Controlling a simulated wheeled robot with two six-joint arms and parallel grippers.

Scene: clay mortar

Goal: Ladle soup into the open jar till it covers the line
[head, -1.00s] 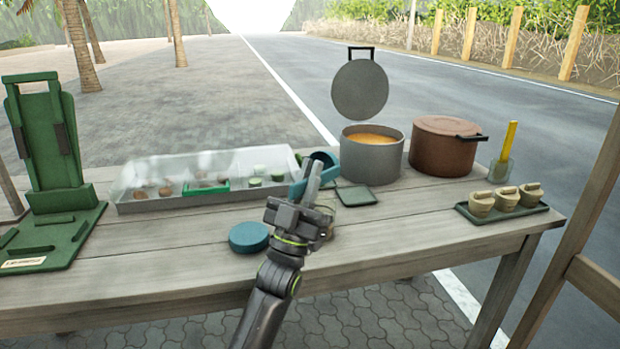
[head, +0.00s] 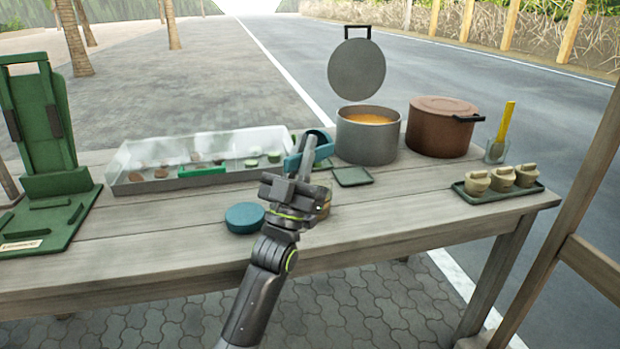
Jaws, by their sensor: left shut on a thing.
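My left gripper (head: 303,160), its arm rising from the bottom, is shut on a teal ladle (head: 322,142) and holds it above the table's middle. The ladle is tilted and partly covered by the gripper; what its bowl holds cannot be seen. The open grey pot (head: 366,142) of orange soup (head: 369,119) stands just right of and behind the ladle. The jar (head: 325,207) is almost wholly hidden behind my gripper, so its line and fill level cannot be seen. A round blue lid (head: 245,217) lies left of the gripper. My right gripper is out of view.
A grey pot lid (head: 357,70) is upright above the pot. A lidded brown pot (head: 441,135), a glass with a yellow stick (head: 507,122) and a tray of small pots (head: 500,190) stand right. A clear-covered tray (head: 150,181) and green stand (head: 45,130) are left.

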